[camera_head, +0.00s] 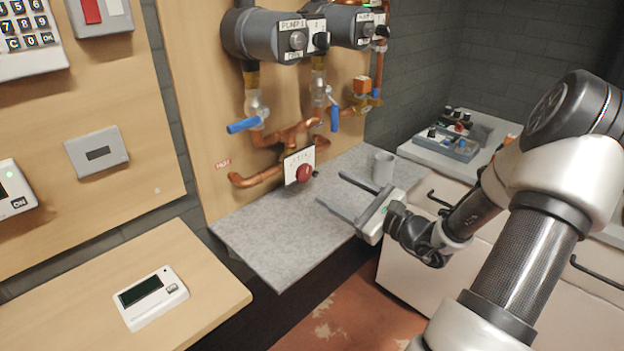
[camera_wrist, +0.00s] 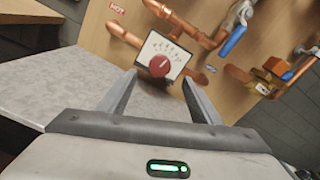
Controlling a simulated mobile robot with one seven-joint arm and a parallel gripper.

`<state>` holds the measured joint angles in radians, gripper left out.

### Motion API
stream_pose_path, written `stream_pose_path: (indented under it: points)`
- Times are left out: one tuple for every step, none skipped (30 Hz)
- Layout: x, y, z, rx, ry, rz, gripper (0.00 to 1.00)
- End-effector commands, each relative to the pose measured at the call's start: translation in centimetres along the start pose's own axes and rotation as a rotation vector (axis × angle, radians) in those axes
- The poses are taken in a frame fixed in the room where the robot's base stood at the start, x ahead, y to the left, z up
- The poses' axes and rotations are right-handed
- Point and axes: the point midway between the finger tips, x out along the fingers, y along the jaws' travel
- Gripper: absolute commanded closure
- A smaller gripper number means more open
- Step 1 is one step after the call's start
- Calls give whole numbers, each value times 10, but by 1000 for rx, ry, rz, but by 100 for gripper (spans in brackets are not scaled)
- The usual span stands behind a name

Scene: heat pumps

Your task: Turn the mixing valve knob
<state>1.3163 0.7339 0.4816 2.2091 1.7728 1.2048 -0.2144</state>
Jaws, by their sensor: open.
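The mixing valve knob (camera_head: 304,172) is a round red knob on a white scale plate (camera_head: 291,163), fixed to the copper piping on the wooden panel. It shows in the wrist view as a red knob (camera_wrist: 159,66) on a tilted white plate (camera_wrist: 167,47) with dark markings. My gripper (camera_head: 330,193) is to the right of the knob, above the grey counter, with its fingers pointing toward the panel. In the wrist view my gripper (camera_wrist: 158,80) is open and empty. The knob appears between the fingertips, beyond them, with a gap visible in the head view.
The grey counter (camera_head: 262,238) is mostly clear below the knob. A grey mug (camera_head: 383,168) stands behind my gripper. Blue-handled valves (camera_head: 243,125) and copper pipes (camera_head: 256,179) surround the plate. Two grey pumps (camera_head: 270,37) hang above. A control box (camera_head: 452,142) sits at the right.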

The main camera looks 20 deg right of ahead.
Motion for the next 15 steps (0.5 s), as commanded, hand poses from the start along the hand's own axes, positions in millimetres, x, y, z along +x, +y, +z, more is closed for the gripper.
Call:
stream_pose_path:
  points:
    - [12, 1, -1, -1, -3, 3, 41]
    - [19, 1, -1, -1, -3, 3, 41]
    - [27, 1, -1, -1, -3, 2, 41]
    - [34, 2, -1, 0, -3, 3, 41]
    - [40, 1, -1, -1, -3, 2, 41]
    - [47, 1, -2, -1, -2, 2, 41]
    - [53, 1, -1, -1, -2, 2, 41]
    - [58, 1, -1, -1, -3, 1, 41]
    - [64, 1, -1, -1, -2, 2, 41]
    - [68, 1, -1, -1, -1, 1, 41]
    - [72, 0, -1, -1, -1, 0, 41]
    - [76, 0, 0, -1, -2, 1, 41]
    - [79, 0, 0, -2, -2, 1, 41]
    - [82, 0, 0, -1, -1, 1, 41]
    - [84, 0, -1, -1, 0, 1, 41]
